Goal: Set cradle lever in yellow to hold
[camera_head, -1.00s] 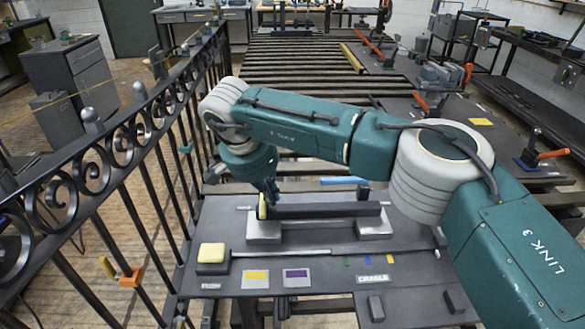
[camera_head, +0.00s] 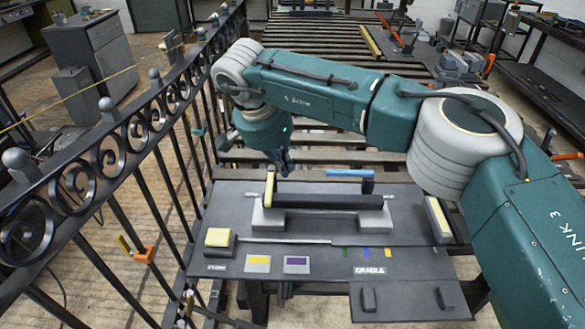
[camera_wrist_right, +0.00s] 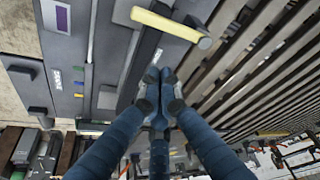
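A lever with a pale yellow handle (camera_head: 270,187) stands upright at the left end of a dark bar on the grey bench panel. In the right wrist view the yellow handle (camera_wrist_right: 165,24) lies across the top, ahead of the fingertips. My right gripper (camera_head: 283,162) is just above and right of the handle, apart from it. In the right wrist view its fingertips (camera_wrist_right: 160,77) are together with nothing seen between them. A label reading CRADLE (camera_head: 370,270) sits on the panel's front part, below small coloured marks. My left gripper is not in view.
A yellow card (camera_head: 258,264) and a purple card (camera_head: 297,265) lie in front, beside a yellow-topped block (camera_head: 218,240). Another yellow-topped block (camera_head: 438,218) is at the right. A black scroll railing (camera_head: 125,140) runs along the left. A slatted bed (camera_head: 320,150) lies behind.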

